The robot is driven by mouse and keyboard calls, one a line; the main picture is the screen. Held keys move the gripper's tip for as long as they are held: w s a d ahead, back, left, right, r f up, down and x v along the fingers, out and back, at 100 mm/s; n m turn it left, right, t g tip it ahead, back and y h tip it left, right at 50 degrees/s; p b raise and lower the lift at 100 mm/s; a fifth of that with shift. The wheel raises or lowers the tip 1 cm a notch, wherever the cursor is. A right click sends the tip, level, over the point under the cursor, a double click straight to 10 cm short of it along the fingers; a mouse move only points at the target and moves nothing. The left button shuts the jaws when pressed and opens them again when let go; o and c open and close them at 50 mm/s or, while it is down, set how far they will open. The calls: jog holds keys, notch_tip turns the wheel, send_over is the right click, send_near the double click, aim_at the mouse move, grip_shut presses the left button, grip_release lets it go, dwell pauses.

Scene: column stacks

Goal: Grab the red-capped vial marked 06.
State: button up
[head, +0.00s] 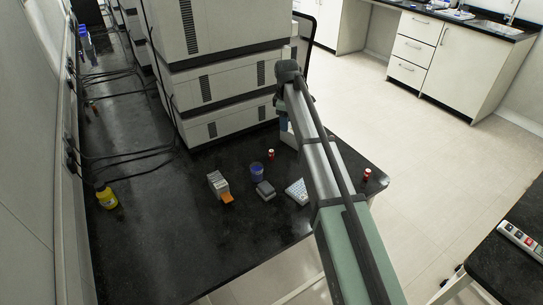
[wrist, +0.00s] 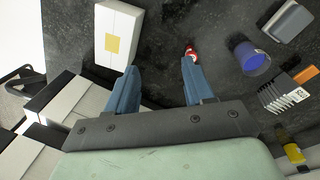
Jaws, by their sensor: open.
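Two small red-capped vials stand on the black bench in the head view: one near the blue cup (head: 271,154), the other near the bench's right edge (head: 367,174). Their markings are too small to read. One red-capped vial (wrist: 190,51) shows in the wrist view, just beyond the tip of the right-hand finger, outside the middle of the gap. My gripper (wrist: 160,70) is open, with nothing between its blue fingers. In the head view my gripper (head: 284,123) is mostly hidden by my arm, beside the stacked instruments.
A white box with a yellow label (wrist: 118,30) lies ahead of the left-hand finger. A blue cup (head: 257,172), grey block (head: 265,190), slide rack (head: 218,184) and white tray (head: 297,191) stand nearby. Stacked instruments (head: 225,85) block the back.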

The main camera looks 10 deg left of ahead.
jog(key=g, duration=0.1)
send_over(271, 151)
notch_tip(271, 151, down, 14)
jog(key=shift+w+d+f, duration=0.1)
jog(key=shift+f, duration=0.05)
grip_shut()
dwell(0.9)
